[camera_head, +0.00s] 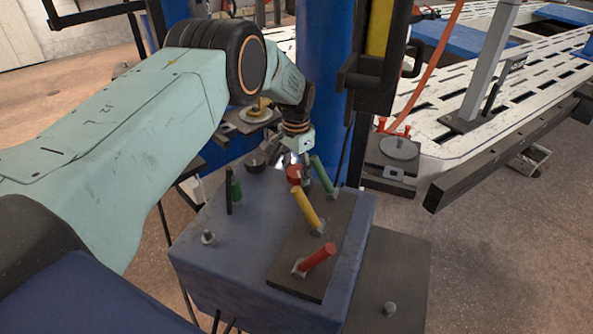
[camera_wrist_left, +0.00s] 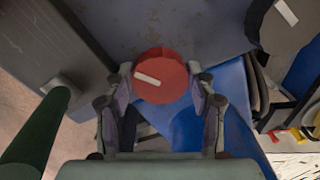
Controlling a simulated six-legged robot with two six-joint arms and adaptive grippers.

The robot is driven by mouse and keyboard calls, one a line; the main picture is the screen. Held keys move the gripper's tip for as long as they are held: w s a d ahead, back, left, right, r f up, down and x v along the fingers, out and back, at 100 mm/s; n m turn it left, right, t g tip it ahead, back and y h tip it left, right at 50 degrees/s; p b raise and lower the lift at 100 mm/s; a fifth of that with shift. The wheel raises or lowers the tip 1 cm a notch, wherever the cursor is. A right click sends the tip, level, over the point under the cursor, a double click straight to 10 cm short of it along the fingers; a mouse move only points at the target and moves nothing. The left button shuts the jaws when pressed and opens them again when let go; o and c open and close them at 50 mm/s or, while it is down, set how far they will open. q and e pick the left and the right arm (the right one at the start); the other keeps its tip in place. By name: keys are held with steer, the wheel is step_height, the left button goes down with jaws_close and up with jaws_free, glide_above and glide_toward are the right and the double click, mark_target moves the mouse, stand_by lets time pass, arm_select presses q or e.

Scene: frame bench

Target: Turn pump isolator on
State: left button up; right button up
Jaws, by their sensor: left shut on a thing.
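The red rotary knob (camera_head: 293,174) stands at the back edge of the blue box, partly hidden by my left gripper. In the left wrist view the red knob (camera_wrist_left: 161,76) is round, and its white bar lies nearly across the picture, sloping slightly down to the right. My left gripper (camera_head: 302,172) comes down on it from above. In the left wrist view its two fingers (camera_wrist_left: 160,84) are shut on the knob's opposite sides. No label is readable, so I cannot tell whether this is the pump isolator. My right gripper is out of view.
On the blue box (camera_head: 225,270), green (camera_head: 322,174), yellow (camera_head: 306,208) and red (camera_head: 318,257) levers stand on a dark plate, close to the gripper. A black knob with a white bar (camera_wrist_left: 282,22) sits beside the red one. A dark green handle (camera_head: 235,188) stands left.

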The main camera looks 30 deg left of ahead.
mark_target(296, 170)
arm_select(q)
steer(key=m, duration=0.7)
steer(key=shift+w+a+b, duration=0.1)
steer(key=shift+b, duration=0.2)
stand_by(0.4)
steer(key=o, duration=1.2)
steer(key=shift+c, duration=0.2)
step_height(296, 170, up, 12)
step_height(296, 170, down, 12)
steer(key=shift+f, duration=0.1)
stand_by(0.5)
